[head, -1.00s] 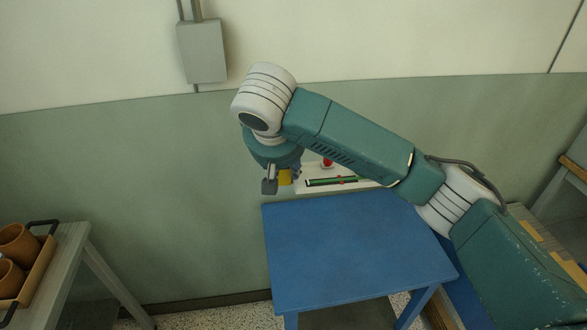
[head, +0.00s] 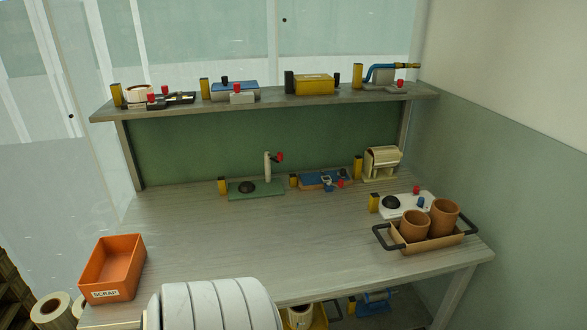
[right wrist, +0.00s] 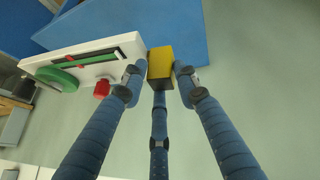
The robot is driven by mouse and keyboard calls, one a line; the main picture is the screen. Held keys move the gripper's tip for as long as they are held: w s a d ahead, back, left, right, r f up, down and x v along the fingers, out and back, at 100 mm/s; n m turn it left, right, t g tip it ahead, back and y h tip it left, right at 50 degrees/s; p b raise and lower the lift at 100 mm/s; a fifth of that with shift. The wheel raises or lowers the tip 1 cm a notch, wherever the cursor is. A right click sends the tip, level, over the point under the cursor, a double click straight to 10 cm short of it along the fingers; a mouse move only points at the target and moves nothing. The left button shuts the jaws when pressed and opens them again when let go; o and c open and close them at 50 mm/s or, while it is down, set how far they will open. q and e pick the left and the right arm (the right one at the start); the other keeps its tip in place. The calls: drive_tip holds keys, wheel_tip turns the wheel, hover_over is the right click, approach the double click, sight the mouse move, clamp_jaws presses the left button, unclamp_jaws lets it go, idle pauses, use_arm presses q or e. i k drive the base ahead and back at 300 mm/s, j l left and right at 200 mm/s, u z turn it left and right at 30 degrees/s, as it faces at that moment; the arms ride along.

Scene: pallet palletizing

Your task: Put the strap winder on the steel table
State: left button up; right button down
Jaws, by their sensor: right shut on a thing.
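My right gripper (right wrist: 160,80) is shut on the yellow and black grip block (right wrist: 160,62) of a white-based device, apparently the strap winder (right wrist: 127,46). It has a green disc, a long green strip in a dark slot and a red knob. In the right wrist view the device is to the left of the fingers, with blue surface beyond it. The grey table (head: 330,232), apparently the steel table, has a raised back shelf in the head view. The device and right gripper are outside the head view. My left gripper is in neither current view.
An orange scrap bin (head: 112,265) stands at the table's left. A tray (head: 440,245) with two brown cups is at the right front. Several small devices line the table's back and the shelf (head: 270,98). The middle front and left-centre top are clear.

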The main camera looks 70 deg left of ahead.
sight(241, 259)
drive_tip(key=u, duration=2.45)
drive_tip(key=l+u, duration=0.1)
drive_tip(key=u, duration=0.35)
drive_tip(key=k+l+u, duration=0.1)
drive_tip(key=u, duration=0.35)
drive_tip(key=k+u, duration=0.15)
drive_tip(key=u, duration=0.35)
drive_tip(key=k+u, duration=0.1)
drive_tip(key=u, duration=0.35)
